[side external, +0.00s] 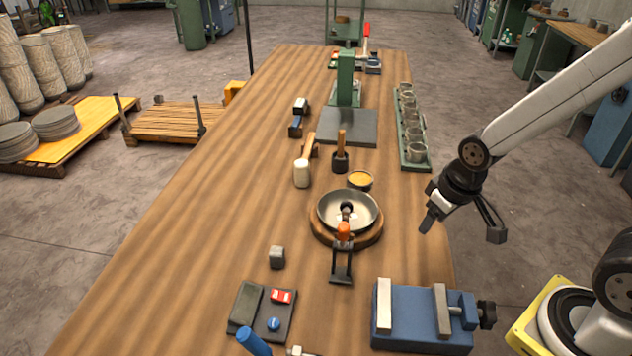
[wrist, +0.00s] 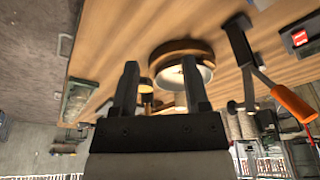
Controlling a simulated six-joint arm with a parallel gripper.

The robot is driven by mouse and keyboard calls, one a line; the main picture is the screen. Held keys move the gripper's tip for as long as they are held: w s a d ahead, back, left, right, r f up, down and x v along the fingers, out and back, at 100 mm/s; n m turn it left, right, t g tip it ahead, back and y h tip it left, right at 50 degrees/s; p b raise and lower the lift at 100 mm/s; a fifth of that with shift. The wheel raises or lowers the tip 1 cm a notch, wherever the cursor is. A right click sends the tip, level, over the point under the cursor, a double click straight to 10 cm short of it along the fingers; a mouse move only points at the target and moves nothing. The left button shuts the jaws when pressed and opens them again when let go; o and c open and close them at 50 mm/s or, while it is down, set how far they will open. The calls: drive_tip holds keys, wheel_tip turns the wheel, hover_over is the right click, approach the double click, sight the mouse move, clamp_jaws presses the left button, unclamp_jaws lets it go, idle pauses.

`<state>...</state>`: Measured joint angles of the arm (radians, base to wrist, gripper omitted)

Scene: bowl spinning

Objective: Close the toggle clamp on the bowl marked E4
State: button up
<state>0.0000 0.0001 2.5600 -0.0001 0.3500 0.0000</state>
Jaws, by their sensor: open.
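The grey metal bowl (side external: 363,213) sits on a round wooden base (side external: 318,232) on the table; its mark is too small to read. The toggle clamp (side external: 341,268) stands at the bowl's near side, and its orange handle (side external: 343,231) shows in front of the near rim. In the wrist view the orange handle (wrist: 296,106) sticks out away from the tabletop at the right. The bowl (wrist: 205,72) there is partly hidden by a finger. My gripper (side external: 462,231) is open and empty, above the table's right edge, to the right of the bowl and apart from the clamp. Its spread fingers also show in the wrist view (wrist: 160,82).
A blue vise (side external: 410,328) stands at the near right. A small dish of yellow material (side external: 360,179), a wooden-handled tool (side external: 340,160) and a white-headed mallet (side external: 302,173) stand behind the bowl. A green rack of cups (side external: 413,160) lines the right edge. The table's left side is clear.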

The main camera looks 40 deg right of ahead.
drive_tip(key=c, duration=0.6)
drive_tip(key=shift+w+a, duration=0.1)
drive_tip(key=shift+a, duration=0.15)
clamp_jaws()
drive_tip(key=a+r+n+t+h, duration=0.1)
drive_tip(key=a+r+n+h, duration=0.2)
drive_tip(key=a+n, duration=0.9)
drive_tip(key=a+r+n+t+h, duration=0.1)
drive_tip(key=a+r+n+h, duration=0.2)
drive_tip(key=a+n, duration=0.8)
drive_tip(key=s+a+r, duration=0.1)
drive_tip(key=a+r, duration=0.1)
drive_tip(key=a, duration=0.1)
drive_tip(key=shift+a+r+n, duration=0.15)
drive_tip(key=shift+a+n, duration=0.25)
